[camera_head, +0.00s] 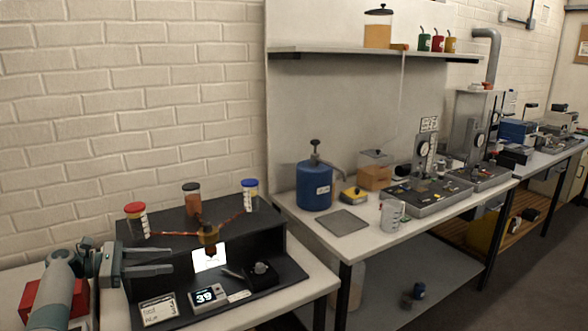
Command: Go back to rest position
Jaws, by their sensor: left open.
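My left gripper (168,260) is at the lower left, with its two fingers apart and pointing right. It is empty, in front of the left side of a black bench station (270,227). My left arm comes in from the bottom left corner. On the station stand a red-lidded jar (136,220), a black-lidded jar (192,199) and a blue-lidded jar (250,194). Copper-coloured tubes run from them to a small brass-coloured vessel (208,235) in the middle. My right gripper is not in view.
A small display (207,296) reading 39 and a label card (158,309) lie at the station's front. A red box (40,297) is partly behind my left arm. To the right, a bench holds a blue container (314,187), a grey mat (343,222) and a white cup (391,215).

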